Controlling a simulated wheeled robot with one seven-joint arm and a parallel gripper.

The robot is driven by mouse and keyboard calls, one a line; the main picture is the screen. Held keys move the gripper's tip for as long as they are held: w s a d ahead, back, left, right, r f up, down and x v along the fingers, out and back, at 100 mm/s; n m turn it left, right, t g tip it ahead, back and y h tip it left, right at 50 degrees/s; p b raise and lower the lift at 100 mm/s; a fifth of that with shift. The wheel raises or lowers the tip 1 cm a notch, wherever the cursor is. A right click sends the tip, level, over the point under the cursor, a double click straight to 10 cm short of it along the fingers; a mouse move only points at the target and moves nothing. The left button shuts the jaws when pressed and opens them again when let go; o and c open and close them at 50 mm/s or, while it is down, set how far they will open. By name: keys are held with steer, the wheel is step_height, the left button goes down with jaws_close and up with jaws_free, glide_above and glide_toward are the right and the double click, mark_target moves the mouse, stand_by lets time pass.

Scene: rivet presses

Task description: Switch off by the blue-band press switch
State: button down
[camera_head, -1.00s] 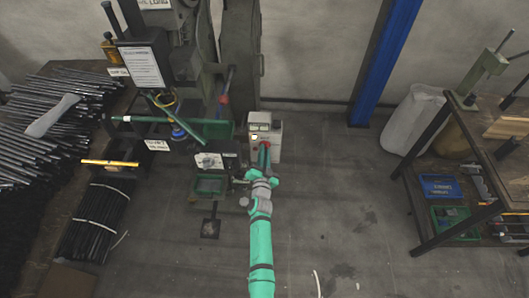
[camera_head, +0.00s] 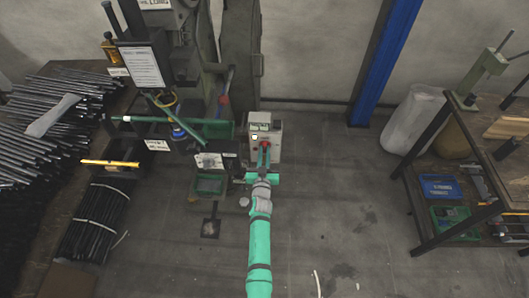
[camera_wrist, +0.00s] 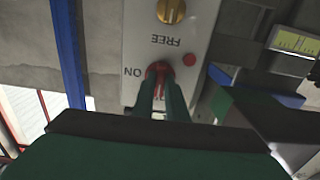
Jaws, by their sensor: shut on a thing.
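The pale switch box (camera_head: 278,137) stands beside the press, and its face fills the middle of the wrist view (camera_wrist: 205,25). A red switch knob (camera_wrist: 159,70) sits on that face, with an upside-down "ON" label to its left. My gripper (camera_head: 264,158) reaches the box from the front. In the wrist view its dark green fingers (camera_wrist: 163,92) are shut on the red knob and hide most of it. The knob's exact pointing direction is hidden. A blue strip (camera_wrist: 69,50) shows left of the box in the wrist view.
A brass knob (camera_wrist: 170,11) above "FREE" and a small red button (camera_wrist: 189,59) share the face. The press bench (camera_head: 150,125) with rods is left of my arm. A workbench (camera_head: 470,150) stands right, with clear floor (camera_head: 345,200) between.

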steer(key=shift+f, duration=0.15)
steer(key=c, duration=1.8)
jaws_free()
steer(key=shift+o, duration=0.2)
steer(key=shift+s, duration=0.1)
steer(key=s, duration=1)
steer(key=shift+s, duration=0.35)
